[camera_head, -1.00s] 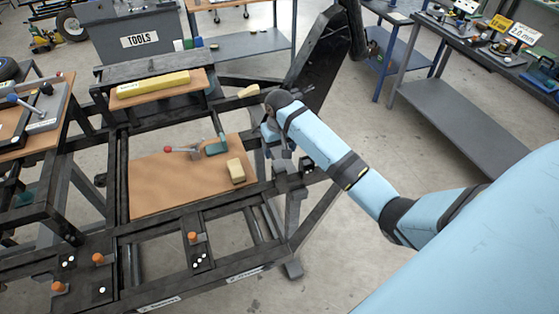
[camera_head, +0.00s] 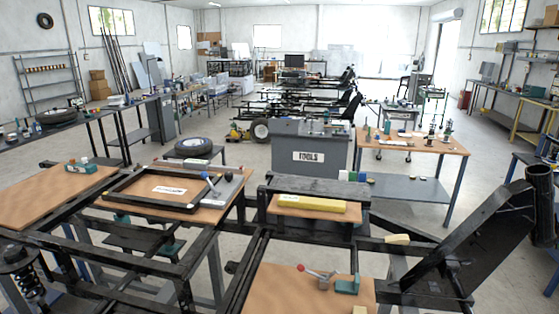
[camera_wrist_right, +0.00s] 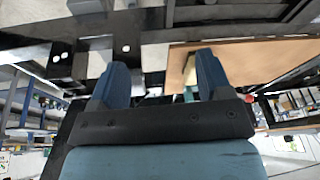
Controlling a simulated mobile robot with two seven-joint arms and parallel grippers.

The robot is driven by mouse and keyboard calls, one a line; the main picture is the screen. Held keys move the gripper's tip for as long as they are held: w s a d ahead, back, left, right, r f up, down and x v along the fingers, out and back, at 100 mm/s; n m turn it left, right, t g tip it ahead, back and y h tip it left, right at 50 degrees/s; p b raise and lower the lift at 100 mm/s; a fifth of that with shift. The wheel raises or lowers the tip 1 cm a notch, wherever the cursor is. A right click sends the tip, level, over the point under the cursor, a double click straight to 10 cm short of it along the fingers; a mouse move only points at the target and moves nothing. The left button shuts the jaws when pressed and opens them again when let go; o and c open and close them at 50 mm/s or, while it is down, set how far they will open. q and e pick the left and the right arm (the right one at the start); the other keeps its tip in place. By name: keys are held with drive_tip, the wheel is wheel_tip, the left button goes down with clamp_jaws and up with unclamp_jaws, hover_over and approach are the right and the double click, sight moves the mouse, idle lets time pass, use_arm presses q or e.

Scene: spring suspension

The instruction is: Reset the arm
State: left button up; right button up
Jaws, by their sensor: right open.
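My right gripper (camera_wrist_right: 162,78) shows in the right wrist view. Its two blue-grey fingers stand apart with nothing between them. Beyond the fingers are dark frame bars and grey floor, with a wooden board (camera_wrist_right: 262,52) at the right. A pale block edge shows beside the right finger, partly hidden by it. Neither of my arms shows in the head view now. There, a black frame (camera_head: 215,272) carries a wooden board (camera_head: 275,290) with a red-knobbed clamp (camera_head: 320,276) and a green fixture (camera_head: 347,284). My left gripper is not in view.
A yellow block (camera_head: 312,204) lies on a raised board behind the clamp. A coil spring strut (camera_head: 22,274) stands at the far left. A slanted black panel (camera_head: 462,245) rises at the right. A grey tools cabinet (camera_head: 308,150) stands behind. Floor is open around the cabinet.

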drive_tip(key=s+a+f+n+t, duration=0.1)
drive_tip(key=s+a+t, duration=0.1)
drive_tip(key=s, duration=0.5)
drive_tip(key=s+a+f+n+t+y, duration=0.1)
drive_tip(key=s+a+f+t, duration=0.1)
drive_tip(key=s+a, duration=0.3)
drive_tip(key=s+a+f+n+t+y, duration=0.1)
drive_tip(key=s+a+f+t, duration=0.1)
drive_tip(key=s, duration=0.7)
drive_tip(key=shift+s+a+n+t, duration=0.15)
drive_tip(key=shift+a+n+t, duration=0.25)
drive_tip(key=shift+a+t, duration=0.45)
